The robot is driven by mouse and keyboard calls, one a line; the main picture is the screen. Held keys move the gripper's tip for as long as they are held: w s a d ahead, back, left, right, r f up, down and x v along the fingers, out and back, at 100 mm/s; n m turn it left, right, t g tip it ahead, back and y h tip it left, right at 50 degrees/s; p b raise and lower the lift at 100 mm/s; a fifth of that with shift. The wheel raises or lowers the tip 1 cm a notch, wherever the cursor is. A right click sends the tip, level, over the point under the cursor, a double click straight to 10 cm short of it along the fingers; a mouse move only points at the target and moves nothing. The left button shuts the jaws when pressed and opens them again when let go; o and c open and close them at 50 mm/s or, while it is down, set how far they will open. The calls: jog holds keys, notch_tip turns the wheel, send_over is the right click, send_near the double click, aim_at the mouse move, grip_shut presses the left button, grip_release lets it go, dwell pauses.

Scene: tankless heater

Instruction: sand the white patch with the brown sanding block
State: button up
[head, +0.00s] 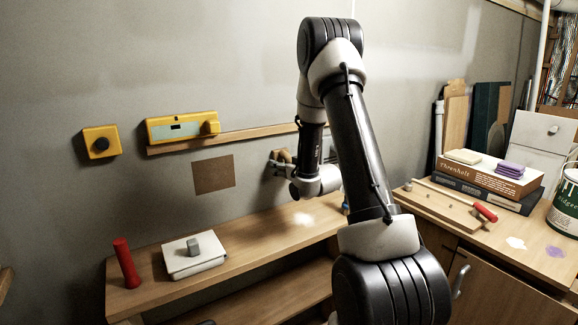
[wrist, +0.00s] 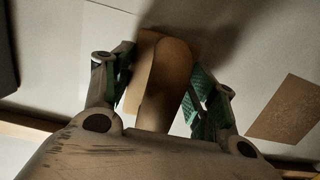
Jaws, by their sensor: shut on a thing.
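My gripper (head: 283,163) is near the grey wall, right of a brown square on it. In the wrist view my gripper (wrist: 163,72) has its green-padded fingers on both sides of the brown sanding block (wrist: 148,62) and is shut on its rounded grip. The block's flat face is turned toward the pale wall surface; I cannot tell whether it touches. A whitish spot (head: 303,219) shows on the bench below, and another (head: 516,243) on the right counter. I cannot make out a clear white patch on the wall; the arm and block hide part of it.
The brown square (head: 213,174) is on the wall, also in the wrist view (wrist: 285,109). A wooden ledge (head: 220,138) and yellow boxes (head: 183,127) are above it. The bench holds a red cylinder (head: 126,264) and a white case (head: 193,256).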

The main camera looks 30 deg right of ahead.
jog(key=d+r, duration=0.2)
jog(key=d, duration=0.7)
jog(key=shift+w+d, duration=0.35)
dwell(1.1)
jog(key=shift+r, duration=0.1)
jog(key=shift+s, duration=0.1)
jog(key=shift+s+d, duration=0.1)
jog(key=shift+s, duration=2.8)
jog(key=s, duration=0.3)
